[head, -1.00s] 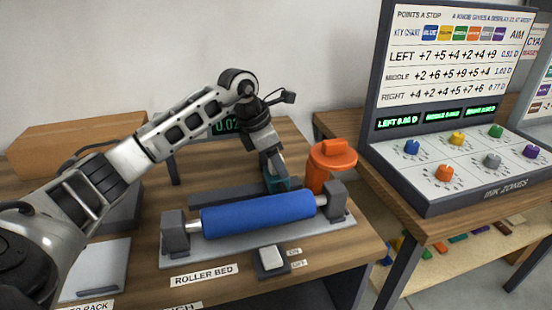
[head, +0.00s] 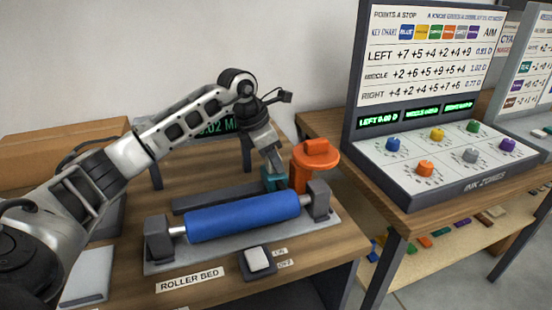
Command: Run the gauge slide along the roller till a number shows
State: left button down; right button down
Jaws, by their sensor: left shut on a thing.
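The blue roller (head: 243,217) lies across its bed between two grey end blocks. Behind it runs a dark rail (head: 215,194). The teal gauge slide (head: 272,180) sits at the right end of this rail, close behind the roller's right end. My left gripper (head: 274,170) reaches down from above and is shut on the gauge slide; its fingertips are partly hidden. A green-lit display (head: 217,127) stands behind my arm and reads about "0.02", partly covered. My right gripper is not in view.
An orange knobbed part (head: 315,165) stands just right of the slide, close to my gripper. A switch (head: 258,260) with on and off labels sits in front of the roller. The ink zones console (head: 432,165) with coloured knobs stands on the right table.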

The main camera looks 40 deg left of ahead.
pick_arm(q)
jog(key=c, duration=1.1)
grip_release()
jog(key=shift+w+d, duration=0.2)
jog(key=shift+w, duration=0.05)
jog(key=shift+s+a+r, duration=0.1)
jog(key=v, duration=1.5)
jog(key=shift+s+a+r, duration=0.1)
jog(key=shift+s+r, duration=0.1)
jog(key=shift+r, duration=0.15)
